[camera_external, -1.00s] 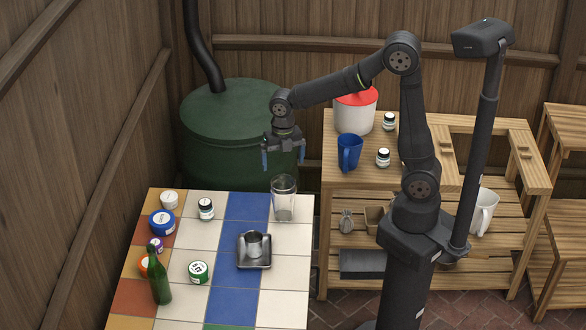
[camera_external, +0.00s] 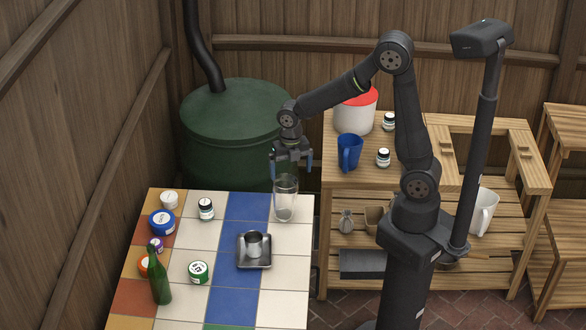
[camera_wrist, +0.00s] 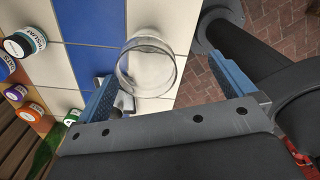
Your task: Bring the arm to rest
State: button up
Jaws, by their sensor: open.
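My gripper (camera_external: 291,164) is open and empty, its two blue-padded fingers pointing down just above the rim of a clear glass (camera_external: 285,205). The glass stands upright on the tiled table (camera_external: 285,300) near its far right corner. In the wrist view, my gripper (camera_wrist: 165,95) has its fingers wide apart, and the round rim of the glass (camera_wrist: 146,68) shows between and beyond them. I cannot tell whether the fingertips overlap the rim in height.
Several jars and a green bottle (camera_external: 160,280) stand at the table's left. A wooden bench (camera_external: 345,190) holds a blue mug (camera_external: 349,150) and a red-lidded bucket (camera_external: 354,113). A green barrel (camera_external: 225,115) stands behind.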

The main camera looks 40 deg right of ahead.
jog(key=d+r, duration=0.5)
jog(key=d, duration=0.3)
jog(key=w+a+m, duration=0.7)
jog(key=w+a, duration=0.3)
jog(key=w, duration=0.1)
jog(key=s+a+f, duration=0.1)
jog(key=a+f, duration=0.7)
jog(key=a, duration=0.3)
jog(key=shift+a+f, duration=0.15)
jog(key=shift+f, duration=0.05)
jog(key=shift+s+r, duration=0.1)
jog(key=s+d+r+n, duration=0.1)
jog(key=d+r, duration=0.3)
jog(key=d, duration=0.4)
jog(key=s+d+r+n, duration=0.2)
jog(key=d+r, duration=0.2)
jog(key=d, duration=0.4)
jog(key=shift+s+r, duration=0.15)
jog(key=shift+r, duration=0.05)
